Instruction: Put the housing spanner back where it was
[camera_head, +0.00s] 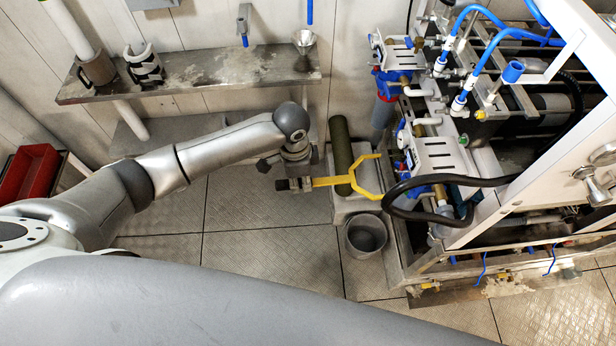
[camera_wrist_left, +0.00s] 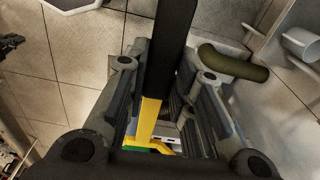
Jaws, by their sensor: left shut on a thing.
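The yellow housing spanner (camera_head: 335,181) is in the head view, its forked head (camera_head: 368,178) pointing right. My left gripper (camera_head: 300,183) is shut on its handle and holds it out to the left of the water rig. In the left wrist view the yellow handle (camera_wrist_left: 148,120) shows between the fingers, and a dark bar, which looks like its grip, runs up from it. The fork passes over a dark green cylinder (camera_head: 341,145); I cannot tell whether they touch. My right gripper is not in view.
A grey bucket (camera_head: 366,236) stands on the floor below the fork. The watermaker frame (camera_head: 398,240) with hoses and filters is close on the right. A wall shelf (camera_head: 190,77) holds a funnel (camera_head: 304,40). A red bin (camera_head: 28,172) is at left. The tiled floor in the middle is clear.

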